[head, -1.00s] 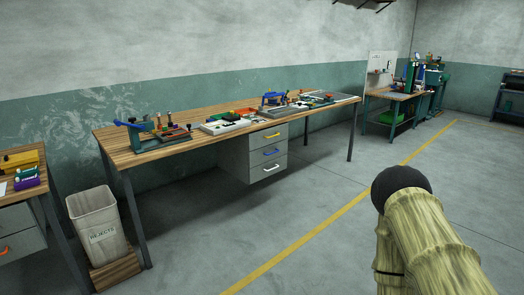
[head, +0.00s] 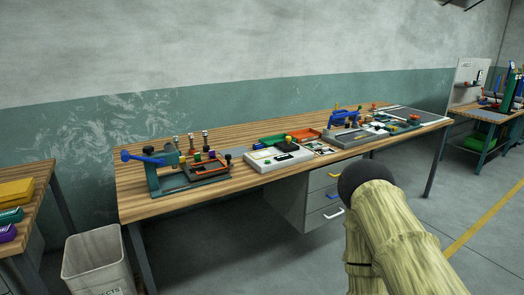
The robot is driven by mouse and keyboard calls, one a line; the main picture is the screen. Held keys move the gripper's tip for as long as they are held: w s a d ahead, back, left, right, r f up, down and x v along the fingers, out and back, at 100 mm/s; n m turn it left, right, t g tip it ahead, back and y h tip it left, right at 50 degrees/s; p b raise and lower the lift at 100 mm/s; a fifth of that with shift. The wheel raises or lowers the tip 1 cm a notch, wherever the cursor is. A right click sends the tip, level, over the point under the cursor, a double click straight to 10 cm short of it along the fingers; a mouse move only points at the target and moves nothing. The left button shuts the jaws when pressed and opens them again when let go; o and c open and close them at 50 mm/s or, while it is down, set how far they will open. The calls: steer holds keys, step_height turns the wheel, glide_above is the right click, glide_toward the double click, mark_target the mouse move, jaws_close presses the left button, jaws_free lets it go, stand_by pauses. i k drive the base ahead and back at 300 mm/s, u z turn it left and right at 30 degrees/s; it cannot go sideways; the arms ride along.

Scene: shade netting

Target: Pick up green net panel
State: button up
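I cannot pick out a green net panel for certain. On the long wooden workbench (head: 240,133) there are several small green items, among them a flat green tray-like piece (head: 272,141) behind a white box-like fixture (head: 279,157). A green clamp fixture (head: 170,175) with a blue handle stands at the bench's left end. Any netting is too small to tell at this distance. Part of my arm, pale yellow-green with a dark round end, shows at the lower right, in front of the bench. My gripper is not in view.
A grey reject bin (head: 96,262) stands on the floor left of the bench. Another table (head: 40,185) with yellow, green and purple items is at the left edge. Drawers (head: 318,197) hang under the bench. A further workbench (head: 482,115) is at the right. Open floor lies in front.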

mark_target(313, 145)
steer(key=z, duration=0.05)
steer(key=i, duration=1.85)
steer(key=z, duration=0.15)
